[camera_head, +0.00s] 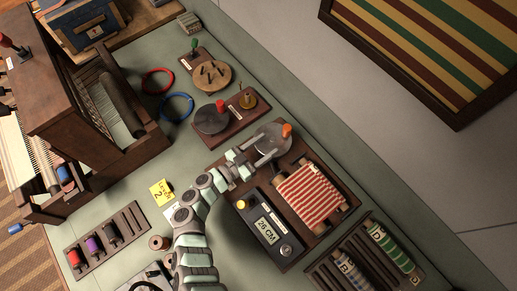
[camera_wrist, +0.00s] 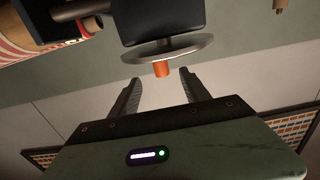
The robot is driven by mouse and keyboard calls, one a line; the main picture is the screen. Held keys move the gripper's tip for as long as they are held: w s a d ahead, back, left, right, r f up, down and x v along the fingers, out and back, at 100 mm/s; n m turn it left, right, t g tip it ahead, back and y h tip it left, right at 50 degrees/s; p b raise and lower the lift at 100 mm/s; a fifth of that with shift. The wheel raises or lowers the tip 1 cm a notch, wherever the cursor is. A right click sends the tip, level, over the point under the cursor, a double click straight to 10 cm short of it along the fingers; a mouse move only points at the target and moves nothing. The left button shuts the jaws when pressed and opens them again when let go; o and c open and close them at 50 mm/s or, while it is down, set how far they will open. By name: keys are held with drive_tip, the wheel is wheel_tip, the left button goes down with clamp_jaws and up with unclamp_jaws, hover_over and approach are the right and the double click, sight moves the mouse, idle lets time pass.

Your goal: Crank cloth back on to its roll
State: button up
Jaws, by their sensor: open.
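The red-and-white striped cloth (camera_head: 305,195) lies over a dark wooden base, with roller ends showing at its sides. Part of it shows at the upper left of the wrist view (camera_wrist: 18,42). A grey crank disc (camera_head: 271,141) with an orange knob (camera_head: 287,130) sits at the top end of the base. In the wrist view the disc (camera_wrist: 185,47) is edge-on and the orange knob (camera_wrist: 161,69) points toward my gripper (camera_wrist: 160,82). My gripper is open, its fingertips on either side of the knob's line, with a gap to the knob. It holds nothing.
A display box (camera_head: 266,229) reading 26 CM, with a yellow button (camera_head: 241,204), stands beside the cloth. Another disc with a red knob (camera_head: 212,117) is up-left of my gripper. A rack of rolls (camera_head: 365,260) is at lower right. A loom (camera_head: 85,110) stands left.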

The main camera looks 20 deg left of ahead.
sight(283, 133)
drive_tip(key=b+x, duration=0.2)
drive_tip(key=x, duration=0.5)
drive_tip(key=shift+w+f, duration=0.15)
drive_tip(key=shift+f, duration=0.05)
drive_tip(key=shift+w+d+r, duration=0.15)
drive_tip(key=shift+w, duration=0.05)
drive_tip(key=shift+w, duration=0.15)
drive_tip(key=shift+c, duration=0.5)
drive_tip(key=c, duration=1)
drive_tip(key=shift+o, duration=0.2)
